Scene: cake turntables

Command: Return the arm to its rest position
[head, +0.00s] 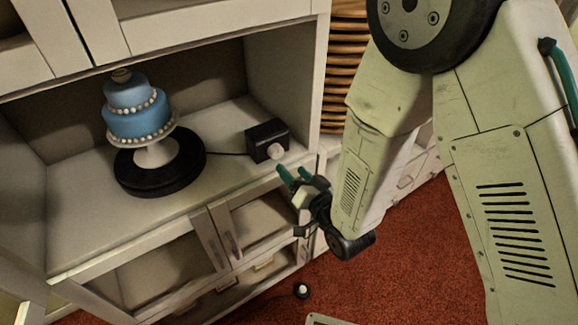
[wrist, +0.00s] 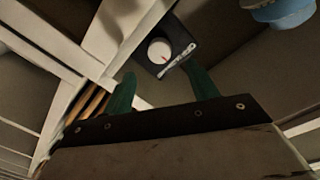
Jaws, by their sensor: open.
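My gripper (head: 292,175) has green fingertips and is just in front of the cabinet shelf, close to a black control box (head: 267,140) with a white knob (head: 276,151). In the wrist view my gripper's two green fingers (wrist: 160,90) are spread apart with nothing between them. The box (wrist: 176,42) and its knob (wrist: 159,51) show just beyond the fingers. My arm is bent and reaches in from the right side of the head view.
A black turntable (head: 160,178) bears a white stand with a blue two-tier cake (head: 137,113) on the cabinet shelf (head: 90,222). A cable runs from the turntable to the box. Glass doors (head: 255,215) are below. Red carpet (head: 420,250) covers the floor. Stacked wicker (head: 345,50) stands right of the cabinet.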

